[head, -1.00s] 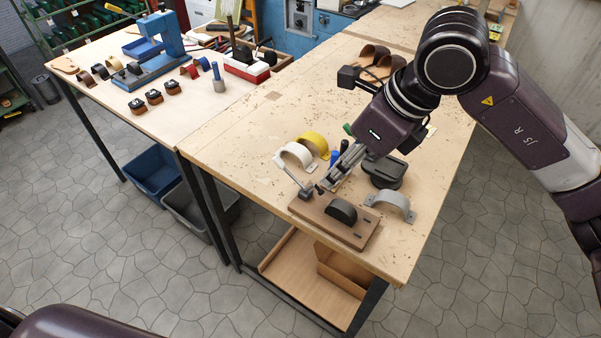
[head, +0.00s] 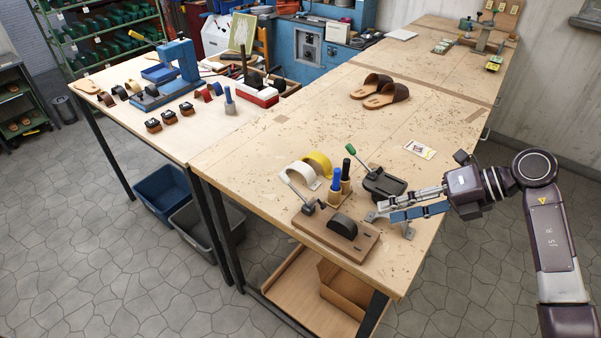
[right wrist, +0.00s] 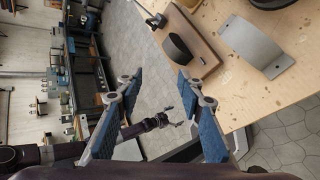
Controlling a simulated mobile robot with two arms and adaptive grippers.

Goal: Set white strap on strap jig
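The white strap (head: 297,175), a curved band, stands on the bench behind the strap jig, beside a yellow strap (head: 317,163). The strap jig is a brown board (head: 363,246) with a black half-round form (head: 342,225) and a lever clamp (head: 307,206); the form is bare. The jig also shows in the right wrist view (right wrist: 205,57). My right gripper (head: 387,209) is open and empty, right of the jig, partly covering a grey strap (head: 408,230). Its spread fingers show in the right wrist view (right wrist: 157,84). A small distant gripper, probably my left, shows there (right wrist: 178,117).
A black block-like fixture (head: 383,184) and blue-handled (head: 335,179) and black-handled (head: 346,168) tools stand close behind the jig. Brown sandals (head: 380,92) lie farther back. A card (head: 419,150) lies at right. The bench's middle is mostly clear.

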